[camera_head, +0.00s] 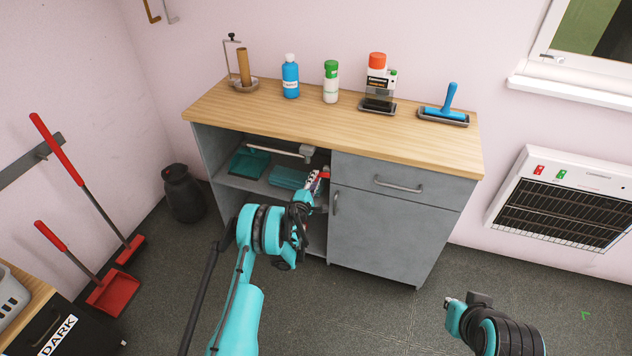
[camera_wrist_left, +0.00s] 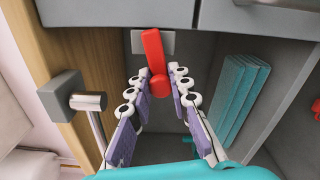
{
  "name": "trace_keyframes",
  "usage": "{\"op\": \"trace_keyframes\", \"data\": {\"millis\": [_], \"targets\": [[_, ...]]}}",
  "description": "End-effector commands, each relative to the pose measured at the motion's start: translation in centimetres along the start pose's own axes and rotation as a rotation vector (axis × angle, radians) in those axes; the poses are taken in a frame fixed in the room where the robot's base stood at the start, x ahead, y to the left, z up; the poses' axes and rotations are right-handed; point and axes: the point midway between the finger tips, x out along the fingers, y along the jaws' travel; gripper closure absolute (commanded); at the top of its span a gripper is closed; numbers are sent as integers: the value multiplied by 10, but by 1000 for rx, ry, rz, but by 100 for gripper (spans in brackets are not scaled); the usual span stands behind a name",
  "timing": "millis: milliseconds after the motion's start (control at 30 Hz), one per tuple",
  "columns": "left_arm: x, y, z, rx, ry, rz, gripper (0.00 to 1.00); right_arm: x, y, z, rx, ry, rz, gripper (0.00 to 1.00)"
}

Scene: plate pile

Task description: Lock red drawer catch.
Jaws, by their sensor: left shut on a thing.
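The red drawer catch (camera_wrist_left: 152,52) shows in the left wrist view as a red lever on a grey plate, just below a grey front panel. In the head view the catch (camera_head: 326,174) is a small red piece at the cabinet's middle, beside the open compartment. My left gripper (camera_wrist_left: 158,78) has its white-and-purple fingers on either side of the lever's lower part and is shut on it. In the head view the left gripper (camera_head: 315,184) reaches the catch from the front and hides part of it. My right arm shows at the lower right; its fingers cannot be seen.
The grey cabinet (camera_head: 385,240) has a closed drawer at right with a bar handle (camera_head: 398,185). Teal stacked items (camera_head: 288,177) sit in the open compartment; they show close by in the wrist view. Bottles and tools stand on the wooden top (camera_head: 290,112). The floor in front is clear.

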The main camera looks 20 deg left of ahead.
Motion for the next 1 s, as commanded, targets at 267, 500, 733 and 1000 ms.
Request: {"op": "trace_keyframes", "data": {"millis": [267, 500, 733, 1000], "targets": [[1, 7, -1, 172, 3, 1, 100, 0, 0, 0, 0, 0, 0, 100], [1, 10, 0, 248, 3, 1, 100, 0, 0, 0, 0, 0, 0, 100], [1, 11, 0, 270, 3, 1, 100, 0, 0, 0, 0, 0, 0, 100], [1, 12, 0, 271, 4, 1, 100, 0, 0, 0, 0, 0, 0, 100]]}}
